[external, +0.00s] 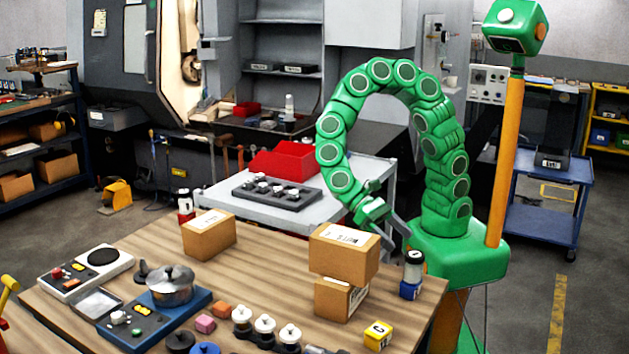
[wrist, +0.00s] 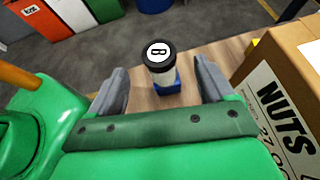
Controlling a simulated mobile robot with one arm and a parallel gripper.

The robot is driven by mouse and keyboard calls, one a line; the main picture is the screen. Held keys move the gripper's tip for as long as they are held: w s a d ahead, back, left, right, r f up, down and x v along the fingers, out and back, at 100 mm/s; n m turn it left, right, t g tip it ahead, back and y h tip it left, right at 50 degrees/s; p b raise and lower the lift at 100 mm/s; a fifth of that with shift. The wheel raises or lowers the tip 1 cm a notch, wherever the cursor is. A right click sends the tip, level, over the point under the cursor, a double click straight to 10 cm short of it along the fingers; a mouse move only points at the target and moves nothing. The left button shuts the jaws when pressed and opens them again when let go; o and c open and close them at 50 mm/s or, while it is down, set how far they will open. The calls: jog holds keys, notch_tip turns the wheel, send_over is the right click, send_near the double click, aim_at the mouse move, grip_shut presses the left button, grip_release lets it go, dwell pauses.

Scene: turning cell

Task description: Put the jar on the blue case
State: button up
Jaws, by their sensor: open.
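A jar with a black lid and pale body (external: 413,268) stands upright at the right end of the wooden table. It appears to rest on a small blue case (external: 410,291); the contact is hard to make out. My gripper (external: 394,235) is open and empty, up and to the left of the jar in the external view. Its two fingers (wrist: 160,88) stand apart, and neither is seen touching the jar.
Two stacked cardboard boxes (external: 343,252) stand close left of the jar; the NUTS box (wrist: 288,95) is near my right finger in the wrist view. A yellow block (external: 378,335) lies in front.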

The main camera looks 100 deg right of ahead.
jog(key=shift+v, duration=1.5)
